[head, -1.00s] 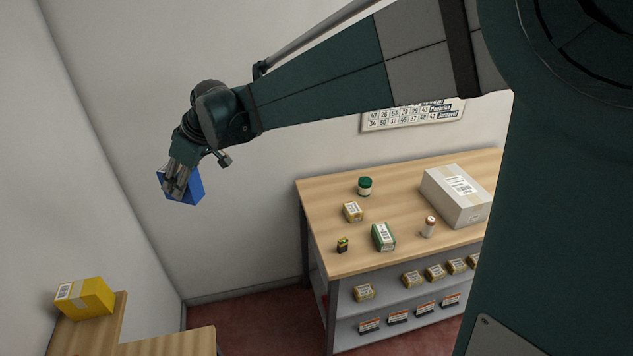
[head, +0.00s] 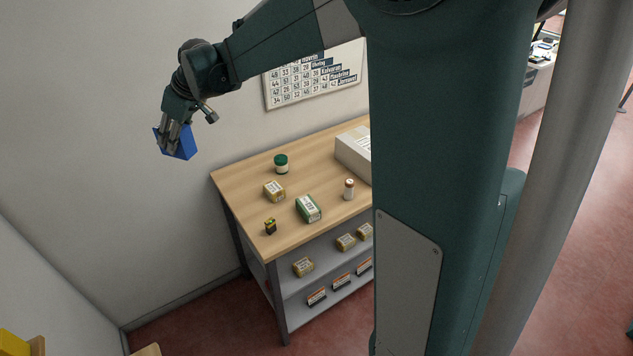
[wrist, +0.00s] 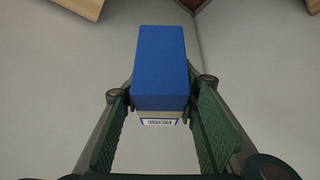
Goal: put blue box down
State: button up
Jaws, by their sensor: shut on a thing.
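The blue box (head: 181,145) is held in my gripper (head: 172,133), up in the air near the back wall in the head view. It is left of the wooden counter (head: 239,191) and higher than its top. In the wrist view the blue box (wrist: 160,68) sits between the two green finger pads of my gripper (wrist: 158,110). Its lower part is pale with a barcode label. What lies directly below the box is hard to tell.
A yellow parcel (head: 12,343) shows at lower left.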

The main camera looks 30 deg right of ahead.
jog(key=s+d+m+t+h+b, duration=0.15)
jog(key=d+m, duration=0.25)
jog(key=d, duration=2.1)
jog(key=s+d+m+h+b, duration=0.1)
jog(key=s+d+m+h, duration=0.15)
jog(key=d, duration=2.25)
notch_tip(320, 180, down, 23)
jog(key=w+a, duration=0.1)
jog(key=shift+r+m, duration=0.15)
jog(key=shift+m, duration=0.2)
jog(key=shift+f, duration=3.15)
jog(key=shift+f, duration=1.85)
jog(key=shift+f, duration=0.1)
